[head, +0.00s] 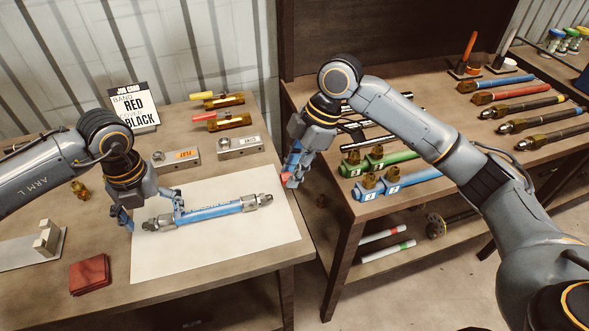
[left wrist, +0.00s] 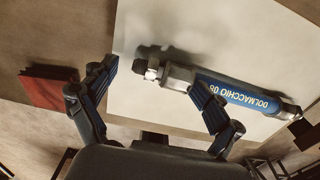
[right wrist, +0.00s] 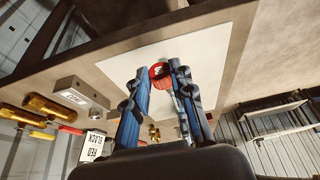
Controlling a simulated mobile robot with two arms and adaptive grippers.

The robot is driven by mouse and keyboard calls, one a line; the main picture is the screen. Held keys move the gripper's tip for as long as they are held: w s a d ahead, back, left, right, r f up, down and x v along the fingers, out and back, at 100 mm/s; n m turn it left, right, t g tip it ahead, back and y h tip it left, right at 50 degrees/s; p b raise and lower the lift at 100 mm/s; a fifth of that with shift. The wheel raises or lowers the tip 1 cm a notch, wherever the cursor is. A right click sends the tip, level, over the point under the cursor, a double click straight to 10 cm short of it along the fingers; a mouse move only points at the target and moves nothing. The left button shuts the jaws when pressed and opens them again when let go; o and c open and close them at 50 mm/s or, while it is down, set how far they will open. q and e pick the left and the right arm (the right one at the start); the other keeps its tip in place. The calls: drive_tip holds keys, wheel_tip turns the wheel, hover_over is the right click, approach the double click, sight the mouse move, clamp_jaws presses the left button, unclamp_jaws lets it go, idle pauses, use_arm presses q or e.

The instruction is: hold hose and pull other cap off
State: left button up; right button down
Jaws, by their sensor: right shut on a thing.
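The blue hose (head: 214,212) with metal end fittings lies on the white sheet (head: 160,262). The hose also shows in the left wrist view (left wrist: 245,97), with lettering. No cap shows on either end. My left gripper (head: 151,212) is open at the hose's left end, fingers spread to either side of the fitting; it also shows in the left wrist view (left wrist: 150,76). My right gripper (head: 290,178) is shut on a small red cap (head: 286,177), apart from the hose, near the sheet's right edge. The cap also shows in the right wrist view (right wrist: 158,72).
A dark red block (head: 89,274) lies at the front left. Metal blocks (head: 240,146), brass valves (head: 228,121) and a job card (head: 134,108) stand behind the sheet. A second bench with several hoses (head: 508,105) is at right, across a gap.

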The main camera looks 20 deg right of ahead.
use_arm(q)
drive_tip(key=shift+s+d, duration=0.1)
use_arm(e)
drive_tip(key=shift+s+d, duration=0.1)
drive_tip(key=shift+d, duration=0.05)
use_arm(q)
drive_tip(key=shift+r, duration=0.2)
wheel_tip(320, 180, up, 12)
idle(0.4)
drive_tip(key=shift+f, duration=0.15)
